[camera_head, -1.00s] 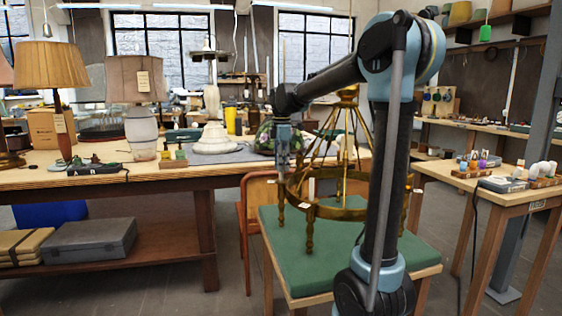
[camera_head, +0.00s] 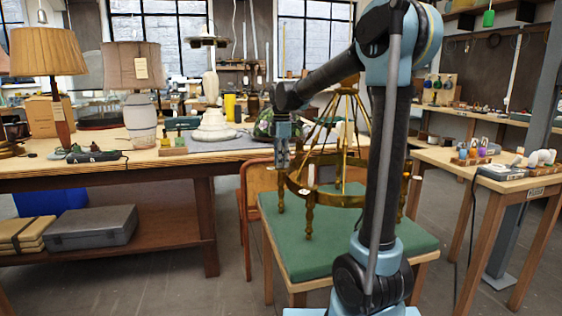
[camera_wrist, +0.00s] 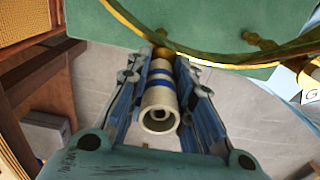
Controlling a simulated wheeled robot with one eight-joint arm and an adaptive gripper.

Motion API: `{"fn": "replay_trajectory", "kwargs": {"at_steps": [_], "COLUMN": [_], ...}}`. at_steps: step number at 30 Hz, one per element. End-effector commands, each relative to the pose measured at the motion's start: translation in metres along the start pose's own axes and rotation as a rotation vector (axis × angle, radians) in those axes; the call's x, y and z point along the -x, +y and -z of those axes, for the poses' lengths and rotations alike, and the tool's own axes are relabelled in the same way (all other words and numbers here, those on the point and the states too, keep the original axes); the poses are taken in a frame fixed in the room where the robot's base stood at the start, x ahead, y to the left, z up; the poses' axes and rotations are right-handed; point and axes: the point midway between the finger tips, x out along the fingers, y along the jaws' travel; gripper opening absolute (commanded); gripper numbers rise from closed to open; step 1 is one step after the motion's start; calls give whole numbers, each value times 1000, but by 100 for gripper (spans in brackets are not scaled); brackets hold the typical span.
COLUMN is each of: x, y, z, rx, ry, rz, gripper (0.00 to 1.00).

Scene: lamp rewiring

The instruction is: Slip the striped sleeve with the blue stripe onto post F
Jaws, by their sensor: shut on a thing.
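In the wrist view, my gripper (camera_wrist: 160,72) is shut on a white sleeve with blue stripes (camera_wrist: 158,98), its hollow end facing the camera. A brass piece (camera_wrist: 162,53) shows just beyond the sleeve's far end, by the brass ring (camera_wrist: 200,60). I cannot tell whether the sleeve touches or surrounds it. In the head view, my gripper (camera_head: 282,160) points down at the left side of the brass chandelier frame (camera_head: 330,198); the sleeve is not clear there. A tag marked G (camera_wrist: 312,97) shows at the right of the wrist view. No letter F is readable.
The frame stands on a green-topped table (camera_head: 335,252). A chair (camera_head: 257,190) stands close behind its left side. A long workbench (camera_head: 110,178) with lamps is at the left, and a wooden side table (camera_head: 510,190) with small parts is at the right.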

Motion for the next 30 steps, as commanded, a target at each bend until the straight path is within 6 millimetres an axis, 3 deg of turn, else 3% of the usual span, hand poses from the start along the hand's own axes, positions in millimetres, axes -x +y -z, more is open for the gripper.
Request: {"fn": "replay_trajectory", "kwargs": {"at_steps": [27,28,30], "x": [-1,-1,-1], "y": [-1,-1,-1], "z": [2,2,2], "rx": [2,2,2], "ry": [0,0,0], "rz": [0,0,0], "gripper": [11,26,42]}}
